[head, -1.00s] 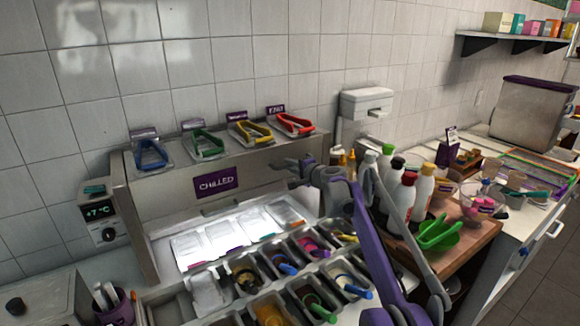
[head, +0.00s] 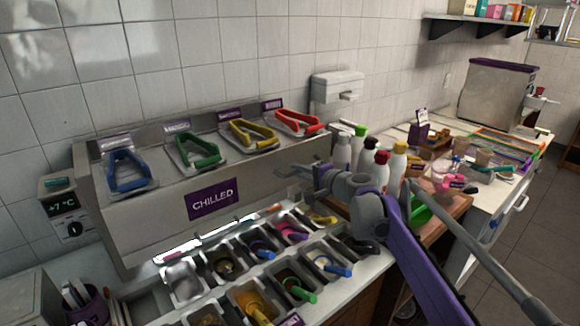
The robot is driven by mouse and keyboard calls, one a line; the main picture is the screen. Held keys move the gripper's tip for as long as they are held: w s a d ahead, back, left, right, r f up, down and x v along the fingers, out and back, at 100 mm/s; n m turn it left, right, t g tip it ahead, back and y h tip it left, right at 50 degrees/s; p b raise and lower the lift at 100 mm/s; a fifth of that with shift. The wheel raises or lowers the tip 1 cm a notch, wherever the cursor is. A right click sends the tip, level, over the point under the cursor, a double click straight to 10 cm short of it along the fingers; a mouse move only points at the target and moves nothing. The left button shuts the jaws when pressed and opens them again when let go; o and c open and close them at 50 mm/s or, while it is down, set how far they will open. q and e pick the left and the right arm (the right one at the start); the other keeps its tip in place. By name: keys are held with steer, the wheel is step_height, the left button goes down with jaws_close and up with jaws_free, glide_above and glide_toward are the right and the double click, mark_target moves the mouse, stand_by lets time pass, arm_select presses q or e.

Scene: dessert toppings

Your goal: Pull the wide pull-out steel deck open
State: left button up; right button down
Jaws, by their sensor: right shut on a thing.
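The wide steel deck (head: 145,228) stands in the head view above the topping wells. Its front panel carries a purple CHILLED sign (head: 212,199). Blue tongs (head: 128,172), green tongs (head: 198,150), yellow tongs (head: 252,135) and red tongs (head: 297,122) lie on its top. The deck sits out over the back of the wells and hides most of the back row. My right gripper (head: 297,172) is shut on the deck at the right part of its front; the exact grip is small and partly hidden by the gripper. My left gripper is not in view.
Topping tubs (head: 262,246) with coloured spoons fill the counter in front of the deck. Bottles (head: 372,165) and a green scoop (head: 420,212) stand close to my right arm. A temperature display (head: 68,212) is at the left. A wall dispenser (head: 338,86) hangs behind.

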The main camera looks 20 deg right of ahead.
steer(key=shift+s+d, duration=0.2)
steer(key=shift+s, duration=0.2)
steer(key=c, duration=0.9)
jaws_free()
steer(key=shift+o, duration=0.2)
steer(key=v, duration=1)
steer(key=shift+s+d, duration=0.2)
steer(key=shift+s, duration=0.15)
